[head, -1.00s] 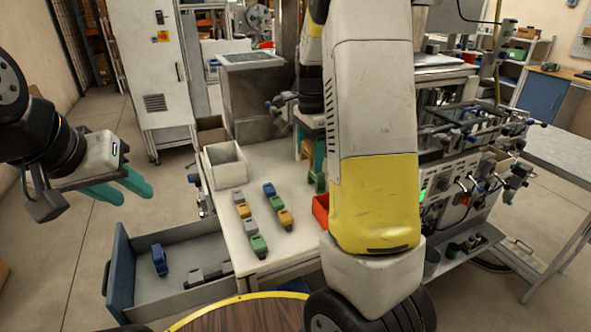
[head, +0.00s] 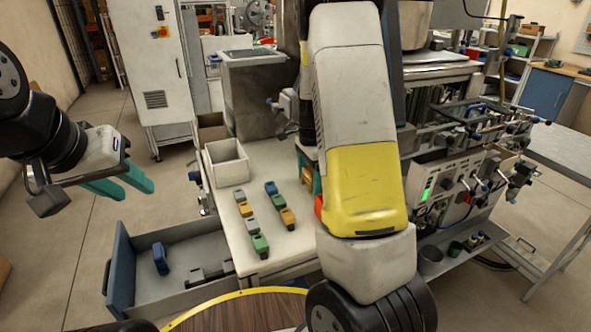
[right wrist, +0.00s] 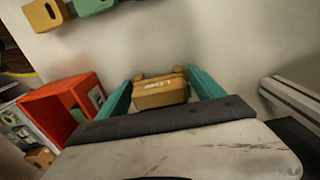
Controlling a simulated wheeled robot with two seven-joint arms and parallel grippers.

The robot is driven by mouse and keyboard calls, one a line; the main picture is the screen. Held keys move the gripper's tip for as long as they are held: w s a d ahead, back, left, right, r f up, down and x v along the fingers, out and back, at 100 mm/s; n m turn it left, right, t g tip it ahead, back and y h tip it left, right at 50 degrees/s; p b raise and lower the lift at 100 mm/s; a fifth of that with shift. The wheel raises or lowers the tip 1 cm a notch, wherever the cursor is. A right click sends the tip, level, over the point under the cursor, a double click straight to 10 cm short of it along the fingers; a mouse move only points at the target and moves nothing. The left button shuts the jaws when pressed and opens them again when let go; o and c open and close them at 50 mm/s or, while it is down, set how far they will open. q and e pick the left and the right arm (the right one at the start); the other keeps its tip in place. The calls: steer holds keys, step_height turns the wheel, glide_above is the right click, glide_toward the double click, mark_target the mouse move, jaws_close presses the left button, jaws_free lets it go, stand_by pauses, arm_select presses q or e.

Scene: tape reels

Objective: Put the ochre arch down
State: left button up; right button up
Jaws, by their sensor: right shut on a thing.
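The ochre arch (right wrist: 160,93) sits between the teal fingers of my right gripper (right wrist: 162,88) in the right wrist view, and the gripper is shut on it. It is over the pale worktop; whether it touches the surface I cannot tell. My left gripper (head: 138,190) is open and empty, out to the left over the floor.
Several coloured blocks stand in two rows on the worktop (head: 225,215). A white open box (head: 226,170) stands behind them. An open drawer (head: 195,245) holds a blue block (head: 160,259) and grey pieces. A red bin (right wrist: 62,108) is left of my right gripper.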

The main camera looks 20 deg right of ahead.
mark_target(310, 171)
steer(key=shift+f, duration=0.1)
steer(key=o, duration=1.5)
steer(key=shift+o, duration=0.2)
step_height(310, 171, up, 12)
steer(key=shift+r, duration=0.2)
steer(key=s+a+r+n+t+y, duration=0.1)
steer(key=s+a+r+n+t, duration=0.2)
steer(key=s+a+r+n, duration=0.2)
steer(key=s+a+r+n+t+y, duration=0.1)
steer(key=s+a+r+n+t, duration=0.2)
steer(key=s+n, duration=0.9)
steer(key=s+a+r, duration=0.1)
steer(key=s, duration=0.4)
steer(key=shift+s+a+r, duration=0.3)
steer(key=shift+a+r, duration=0.05)
steer(key=shift+a, duration=0.05)
